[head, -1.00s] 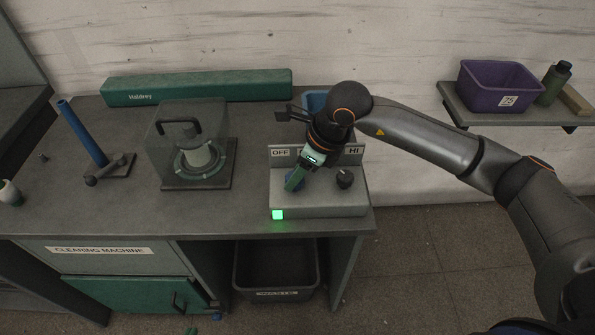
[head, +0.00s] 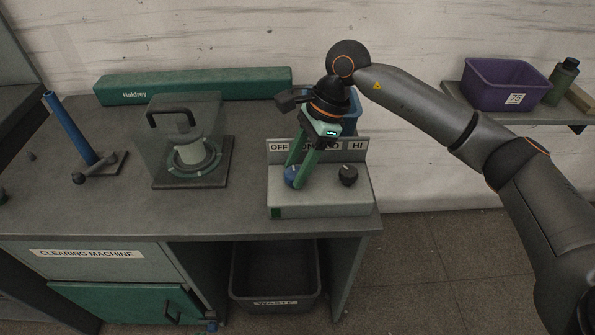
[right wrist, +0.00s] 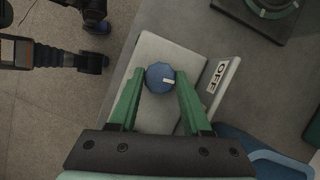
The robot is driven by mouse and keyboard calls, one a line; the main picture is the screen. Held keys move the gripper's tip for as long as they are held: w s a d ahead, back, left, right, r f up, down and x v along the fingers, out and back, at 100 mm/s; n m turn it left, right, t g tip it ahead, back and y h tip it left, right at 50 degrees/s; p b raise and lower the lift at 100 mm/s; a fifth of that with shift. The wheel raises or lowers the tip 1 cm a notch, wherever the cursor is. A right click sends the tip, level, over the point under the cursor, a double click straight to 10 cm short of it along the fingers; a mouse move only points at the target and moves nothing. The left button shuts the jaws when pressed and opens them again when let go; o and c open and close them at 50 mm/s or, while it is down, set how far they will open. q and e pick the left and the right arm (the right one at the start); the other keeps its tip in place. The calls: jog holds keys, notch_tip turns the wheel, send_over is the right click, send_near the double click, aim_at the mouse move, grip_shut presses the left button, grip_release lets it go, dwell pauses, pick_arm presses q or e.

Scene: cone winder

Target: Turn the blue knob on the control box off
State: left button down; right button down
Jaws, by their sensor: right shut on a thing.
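The control box (head: 340,205) is a grey box at the table's front right, with a back plate labelled OFF at its left end and HI at its right. The blue knob (head: 291,176) is on its left part and also shows in the right wrist view (right wrist: 158,78). Its white mark points toward the OFF label (right wrist: 217,77). My right gripper (right wrist: 160,85) reaches down from above and is shut on the blue knob, one green finger on each side. The indicator (head: 277,212) on the box's front left corner is dark green, unlit. My left gripper is not seen.
A black knob (head: 348,174) stands just right of the gripper's fingers. A clear cover with a black handle (head: 172,115) stands to the left. A blue bin (right wrist: 262,155) is behind the box. A waste bin (head: 275,285) is below the table.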

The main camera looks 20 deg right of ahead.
jog(key=shift+w+f+n+g+b, duration=0.1)
jog(key=shift+n+g+b, duration=0.3)
jog(key=shift+n, duration=1.3)
jog(key=shift+n+g+h+b, duration=0.4)
jog(key=shift+n+g+b, duration=0.2)
jog(key=shift+n, duration=0.4)
jog(key=shift+c, duration=1.8)
grip_release()
jog(key=p+v, duration=0.1)
jog(key=v, duration=1.1)
jog(key=shift+r, duration=0.35)
